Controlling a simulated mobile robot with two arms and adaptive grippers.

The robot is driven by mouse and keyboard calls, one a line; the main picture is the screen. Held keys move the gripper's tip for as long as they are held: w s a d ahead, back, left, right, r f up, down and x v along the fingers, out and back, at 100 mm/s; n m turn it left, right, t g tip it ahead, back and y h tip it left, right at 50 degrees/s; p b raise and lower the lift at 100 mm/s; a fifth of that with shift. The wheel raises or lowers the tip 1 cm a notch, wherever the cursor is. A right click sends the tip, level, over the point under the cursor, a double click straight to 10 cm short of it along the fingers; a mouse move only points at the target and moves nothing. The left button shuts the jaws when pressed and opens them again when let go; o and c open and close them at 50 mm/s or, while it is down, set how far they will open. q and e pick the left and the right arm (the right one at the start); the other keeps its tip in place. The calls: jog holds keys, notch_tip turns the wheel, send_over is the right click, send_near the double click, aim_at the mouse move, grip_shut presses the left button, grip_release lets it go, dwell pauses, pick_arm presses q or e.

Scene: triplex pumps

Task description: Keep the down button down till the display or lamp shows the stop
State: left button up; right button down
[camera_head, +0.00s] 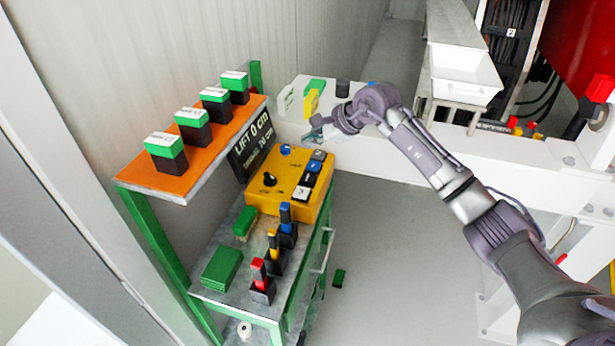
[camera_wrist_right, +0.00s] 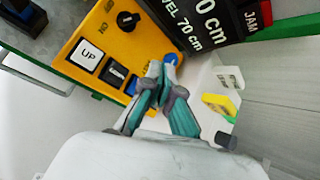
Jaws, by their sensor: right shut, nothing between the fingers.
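The yellow control box (camera_head: 262,196) sits on the green bench and also shows in the right wrist view (camera_wrist_right: 75,38). My right gripper (camera_head: 313,135) is shut and empty near the box's far end. In the wrist view the fingertips (camera_wrist_right: 157,70) overlap the box's edge beside a blue round part (camera_wrist_right: 170,58); I cannot tell whether they touch it. The black display (camera_head: 251,141) reads LIFT 0 cm and TRAVEL 70 cm. My left gripper is out of view.
An orange shelf (camera_head: 190,183) with several green-topped black blocks stands left of the box. Red, yellow and blue-topped holders (camera_head: 262,285) stand in front of it. A white ledge (camera_head: 370,128) lies behind the gripper. Grey floor is open to the right.

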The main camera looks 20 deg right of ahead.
jog(key=b, duration=0.4)
send_over(303, 175)
jog(key=s+d, duration=0.1)
jog(key=s, duration=0.1)
notch_tip(303, 175, down, 8)
jog(key=shift+w+d+r, duration=0.1)
jog(key=shift+w+d, duration=0.05)
jog(key=shift+f+b, duration=0.4)
jog(key=shift+f, duration=0.15)
dwell(0.4)
jog(key=shift+f+b, duration=0.35)
jog(key=shift+b, duration=0.15)
jog(key=shift+f+b, duration=0.55)
jog(key=shift+f, duration=0.05)
dwell(1.5)
